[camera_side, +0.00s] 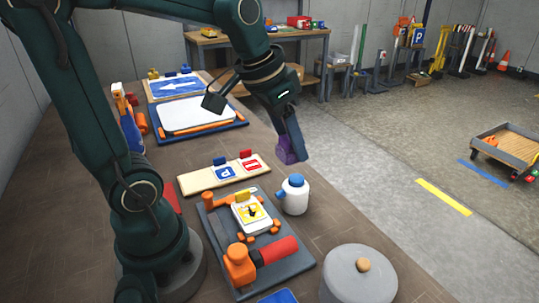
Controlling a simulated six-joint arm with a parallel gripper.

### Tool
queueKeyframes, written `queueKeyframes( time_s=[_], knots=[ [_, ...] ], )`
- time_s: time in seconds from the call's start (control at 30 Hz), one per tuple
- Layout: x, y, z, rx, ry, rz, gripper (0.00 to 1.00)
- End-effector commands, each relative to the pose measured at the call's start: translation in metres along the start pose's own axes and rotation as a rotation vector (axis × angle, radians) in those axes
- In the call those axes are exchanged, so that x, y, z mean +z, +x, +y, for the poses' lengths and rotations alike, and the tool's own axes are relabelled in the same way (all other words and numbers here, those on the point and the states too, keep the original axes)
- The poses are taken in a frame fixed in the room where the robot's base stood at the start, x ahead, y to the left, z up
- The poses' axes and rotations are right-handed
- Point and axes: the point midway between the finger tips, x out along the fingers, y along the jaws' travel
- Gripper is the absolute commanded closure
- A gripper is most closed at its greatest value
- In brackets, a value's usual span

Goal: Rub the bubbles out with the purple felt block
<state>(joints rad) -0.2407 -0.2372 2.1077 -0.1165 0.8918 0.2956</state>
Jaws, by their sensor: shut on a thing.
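My gripper (290,138) is shut on the purple felt block (289,152). It holds the block in the air near the bench's right edge, above and behind the white bottle. A blue sign with a white arrow (181,87) lies at the far end of the bench. A blank white panel (197,114) lies in a dark blue tray with orange bars. Bubbles are too small to make out on any of these surfaces.
A white bottle with a blue cap (294,195) stands below the block. A wooden board (223,178) holds small blue and red signs. A dark fixture (260,240) with orange clamps and a yellow sign lies in front. A grey lidded pot (358,278) stands at front right.

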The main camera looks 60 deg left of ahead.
Motion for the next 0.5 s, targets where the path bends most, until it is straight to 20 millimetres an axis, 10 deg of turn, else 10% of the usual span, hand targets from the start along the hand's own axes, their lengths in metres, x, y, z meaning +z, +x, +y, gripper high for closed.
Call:
queueKeyframes(
  time_s=[0.5],
  knots=[
    [0.0004,0.0004,0.0006,-0.022,-0.052,0.000,0.96]
  ],
)
